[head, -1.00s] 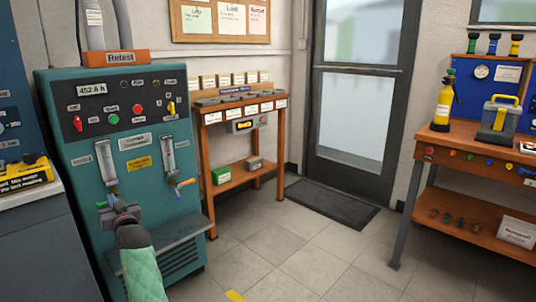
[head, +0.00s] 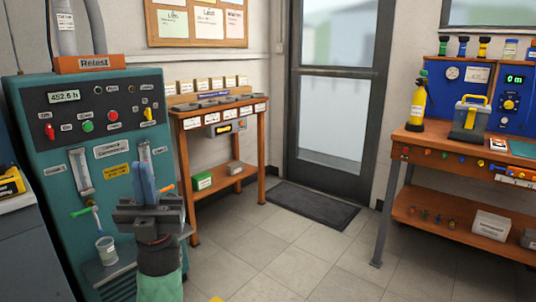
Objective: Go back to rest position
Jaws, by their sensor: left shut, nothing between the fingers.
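The teal test bench (head: 120,129) stands at the left under an orange "Retest" sign. My left gripper (head: 144,168) is raised in front of the bench's right part. Its blue fingers point up, shut together with nothing between them, and they partly hide the right flow tube (head: 145,151). A valve with a green handle (head: 80,211) is on the left, apart from the gripper. Below it a light grey cup (head: 106,250) stands on the bench's ledge. My right gripper is out of view.
An orange shelf (head: 215,116) stands right of the bench. A dark mat (head: 312,205) lies before the glass door (head: 336,113). An orange workbench (head: 455,154) with a yellow cylinder (head: 418,105) and a toolbox (head: 469,119) is at the right. The tiled floor between is clear.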

